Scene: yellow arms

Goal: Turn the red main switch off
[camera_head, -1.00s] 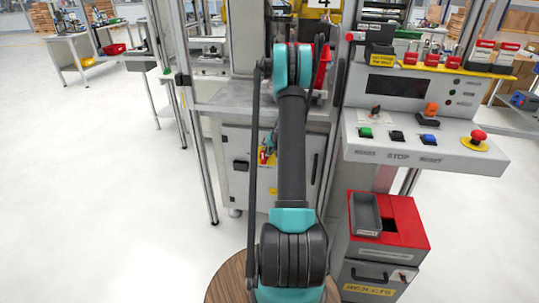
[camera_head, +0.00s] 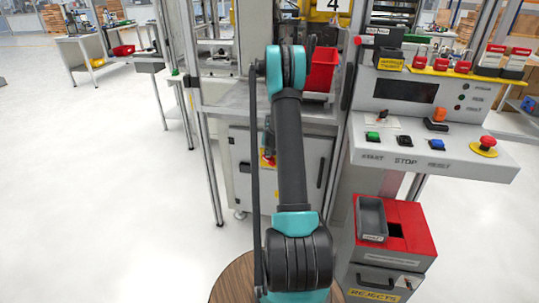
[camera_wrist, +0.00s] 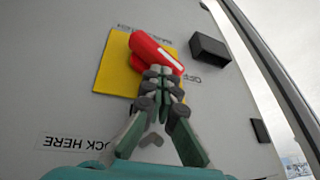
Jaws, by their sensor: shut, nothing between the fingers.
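The red main switch handle (camera_wrist: 152,52) sits on a yellow plate (camera_wrist: 117,70) on the grey cabinet door. In the wrist view the handle lies slanted, from upper left to lower right. My gripper (camera_wrist: 161,73) is shut and empty, with its fingertips at the lower edge of the handle. I cannot tell whether they touch it. In the head view a little of the switch's red and yellow (camera_head: 267,161) shows left of my arm. My arm hides most of the switch and gripper there.
A black block (camera_wrist: 210,48) sticks out of the door near the handle. A control panel (camera_head: 405,125) with buttons juts out on the right, above a red-topped rejects bin (camera_head: 411,222). A metal frame post (camera_head: 210,165) stands at the left. The floor at left is clear.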

